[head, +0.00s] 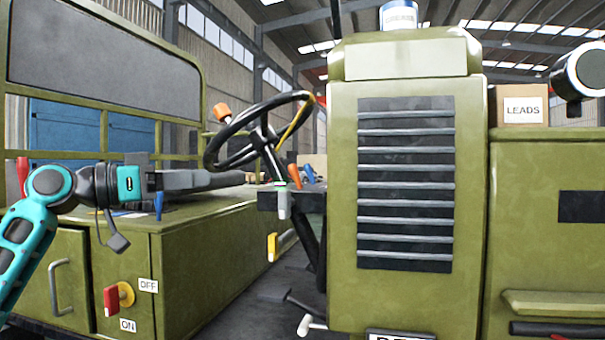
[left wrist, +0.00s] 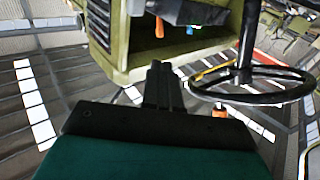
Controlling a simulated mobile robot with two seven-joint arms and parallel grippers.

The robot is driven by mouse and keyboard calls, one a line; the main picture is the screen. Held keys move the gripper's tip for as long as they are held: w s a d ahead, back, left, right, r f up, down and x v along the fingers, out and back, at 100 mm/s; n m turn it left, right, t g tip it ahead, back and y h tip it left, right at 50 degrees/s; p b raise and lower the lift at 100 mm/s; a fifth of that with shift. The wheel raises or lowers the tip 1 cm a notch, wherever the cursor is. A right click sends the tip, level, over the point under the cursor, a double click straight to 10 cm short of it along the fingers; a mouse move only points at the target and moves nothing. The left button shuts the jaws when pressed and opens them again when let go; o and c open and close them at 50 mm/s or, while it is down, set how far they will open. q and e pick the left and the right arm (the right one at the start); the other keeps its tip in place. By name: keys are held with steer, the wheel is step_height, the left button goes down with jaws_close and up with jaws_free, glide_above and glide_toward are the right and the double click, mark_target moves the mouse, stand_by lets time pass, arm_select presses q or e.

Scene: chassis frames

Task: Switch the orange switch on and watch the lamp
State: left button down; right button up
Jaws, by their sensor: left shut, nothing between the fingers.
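The orange switch (head: 295,176) is a small lever beside the steering column, tilted a little, next to a blue lever (head: 309,173). An orange lever, seemingly the same one, shows at the top of the left wrist view (left wrist: 159,27). My left gripper (head: 241,178) is shut and empty, pointing right, left of the switch in the picture and apart from it. Its closed fingers (left wrist: 160,68) also show in the wrist view. A round dark lamp (head: 580,73) with a pale face is at the upper right; I cannot tell if it is lit. My right gripper is out of view.
The steering wheel (head: 258,130) with an orange knob (head: 221,112) stands just above my left gripper. A red handle (head: 112,299) sits between OFF and ON labels. A yellow handle (head: 272,247) is on the side. The louvred green hood (head: 342,200) stands to the right.

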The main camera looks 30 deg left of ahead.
mark_target(274, 190)
arm_select(q)
steer(key=shift+w+d+r, duration=0.1)
steer(key=shift+w+d, duration=0.1)
steer(key=shift+w, duration=0.05)
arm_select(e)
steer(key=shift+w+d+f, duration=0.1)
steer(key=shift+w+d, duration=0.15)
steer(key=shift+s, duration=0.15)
arm_select(q)
steer(key=shift+p+x, duration=2.15)
steer(key=shift+x, duration=4.9)
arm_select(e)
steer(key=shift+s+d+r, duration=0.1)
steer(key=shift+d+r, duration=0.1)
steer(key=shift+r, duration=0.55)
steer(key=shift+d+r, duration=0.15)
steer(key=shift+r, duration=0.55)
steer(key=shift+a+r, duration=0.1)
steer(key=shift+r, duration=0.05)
